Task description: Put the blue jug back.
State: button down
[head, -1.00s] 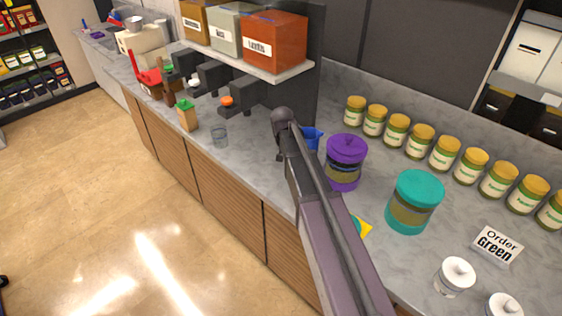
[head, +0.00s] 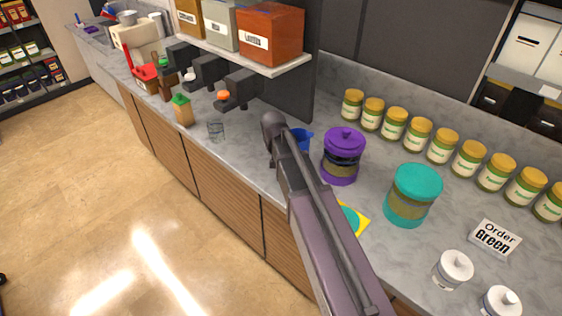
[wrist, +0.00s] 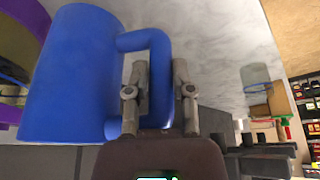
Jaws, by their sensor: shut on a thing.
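The blue jug (wrist: 72,75) fills the left of the wrist view, with its handle between the two fingers of my gripper (wrist: 160,85). My gripper is shut on the handle. In the head view only a small part of the blue jug (head: 303,137) shows behind my arm. It is just left of the purple-lidded jar (head: 343,157). My fingers are hidden by the arm in the head view. I cannot tell whether the jug touches the counter.
A teal-lidded jar (head: 413,196), a yellow and teal card (head: 353,218) and white-lidded pots (head: 454,268) stand to the right. A row of yellow-lidded jars (head: 442,145) lines the back. A clear glass (head: 215,131) stands left. A shelf with boxes (head: 270,35) overhangs the counter (head: 250,150).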

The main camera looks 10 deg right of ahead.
jog(key=s+a+n, duration=0.2)
jog(key=s+a, duration=0.2)
jog(key=s, duration=0.6)
jog(key=shift+a+f+y, duration=0.15)
jog(key=shift+a+y, duration=0.05)
jog(key=shift+y, duration=0.2)
jog(key=shift+w, duration=0.1)
jog(key=w+f+b, duration=0.1)
jog(key=w, duration=1.3)
jog(key=shift+w+d+f+b, duration=0.2)
jog(key=shift+w+d+b, duration=0.1)
jog(key=shift+b, duration=0.1)
jog(key=shift+b+x, duration=1.8)
jog(key=shift+x, duration=0.15)
jog(key=shift+s+f, duration=0.1)
jog(key=shift+s, duration=0.05)
